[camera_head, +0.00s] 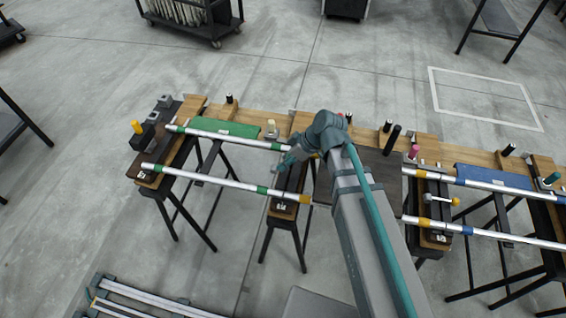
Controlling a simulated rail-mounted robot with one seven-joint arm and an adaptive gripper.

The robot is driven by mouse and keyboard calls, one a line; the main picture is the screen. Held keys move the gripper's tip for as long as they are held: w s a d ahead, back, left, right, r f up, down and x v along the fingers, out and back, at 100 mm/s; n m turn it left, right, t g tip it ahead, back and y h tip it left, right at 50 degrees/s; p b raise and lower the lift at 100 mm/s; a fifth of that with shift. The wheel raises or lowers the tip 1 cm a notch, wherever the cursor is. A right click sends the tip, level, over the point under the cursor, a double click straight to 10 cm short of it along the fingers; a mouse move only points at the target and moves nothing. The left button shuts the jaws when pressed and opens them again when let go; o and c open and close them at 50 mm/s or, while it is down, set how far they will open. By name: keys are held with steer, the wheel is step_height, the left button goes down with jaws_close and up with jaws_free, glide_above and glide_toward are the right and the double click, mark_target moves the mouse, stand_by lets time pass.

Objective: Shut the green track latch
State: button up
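My gripper (289,158) is at the end of my arm, over the dark middle support and close to the right end of the back left rail (225,136). Its fingers are small and partly hidden, so I cannot tell whether they are open or touching anything. The back left rail and the front left rail (215,181) are silver with green bands.
A green mat (222,128) lies behind the left rails. A yellow-topped knob (137,127) stands at the far left. Right of my arm are blue-banded rails (500,187), a pink knob (413,151) and a blue mat (490,178). My arm hides part of the middle.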

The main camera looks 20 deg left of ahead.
steer(key=v, duration=0.9)
steer(key=shift+d+r, duration=0.25)
steer(key=shift+r, duration=0.05)
